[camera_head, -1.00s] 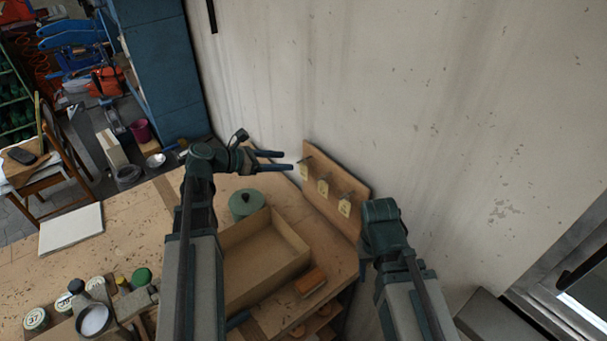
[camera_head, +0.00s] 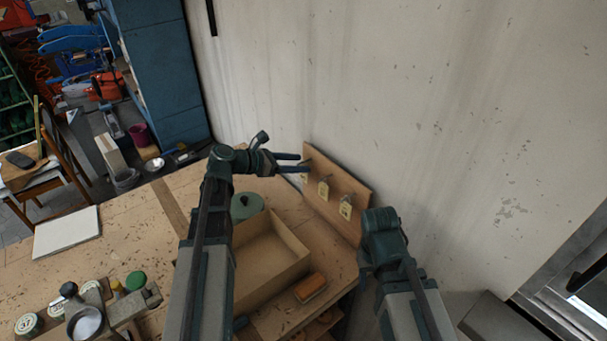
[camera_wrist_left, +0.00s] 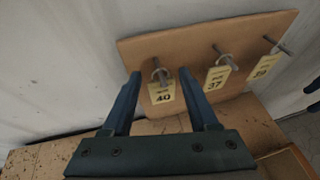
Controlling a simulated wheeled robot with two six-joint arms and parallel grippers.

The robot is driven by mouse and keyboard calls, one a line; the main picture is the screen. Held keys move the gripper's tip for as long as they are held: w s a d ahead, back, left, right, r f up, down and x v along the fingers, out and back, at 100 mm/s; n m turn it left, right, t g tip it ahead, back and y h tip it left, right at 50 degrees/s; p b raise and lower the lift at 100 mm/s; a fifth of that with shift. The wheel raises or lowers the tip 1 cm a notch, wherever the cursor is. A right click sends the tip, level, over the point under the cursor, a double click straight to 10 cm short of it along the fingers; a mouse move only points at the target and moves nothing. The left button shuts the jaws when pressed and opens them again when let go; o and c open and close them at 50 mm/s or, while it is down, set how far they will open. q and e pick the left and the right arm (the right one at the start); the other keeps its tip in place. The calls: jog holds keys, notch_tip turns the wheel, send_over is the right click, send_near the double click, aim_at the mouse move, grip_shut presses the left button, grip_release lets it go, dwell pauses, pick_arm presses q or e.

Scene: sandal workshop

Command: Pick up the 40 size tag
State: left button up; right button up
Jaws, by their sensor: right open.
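The 40 size tag (camera_wrist_left: 162,92) is a small yellow tag hanging from a metal peg on a wooden board (camera_wrist_left: 215,42). In the left wrist view it lies between my left gripper's two fingers (camera_wrist_left: 160,76), with a gap on each side. In the head view my left gripper (camera_head: 304,164) is open at the board's left end, and its fingers mostly cover this tag. The 37 tag (camera_wrist_left: 217,77) and another tag, seemingly 39 (camera_wrist_left: 264,66), hang to its right. My right gripper (camera_head: 364,266) is open, its fingers mostly hidden under its wrist, right of the board.
The board leans against the pale wall (camera_head: 420,100). A wooden tray (camera_head: 285,268), a green round container (camera_head: 246,205) and an orange-brown block (camera_head: 310,288) are on the workbench (camera_head: 130,235). Jars and a cup (camera_head: 86,324) stand at the bench's front left.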

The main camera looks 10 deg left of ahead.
pick_arm(q)
grip_shut()
jog(key=shift+r+p, duration=0.3)
jog(key=shift+p, duration=0.05)
dwell(0.3)
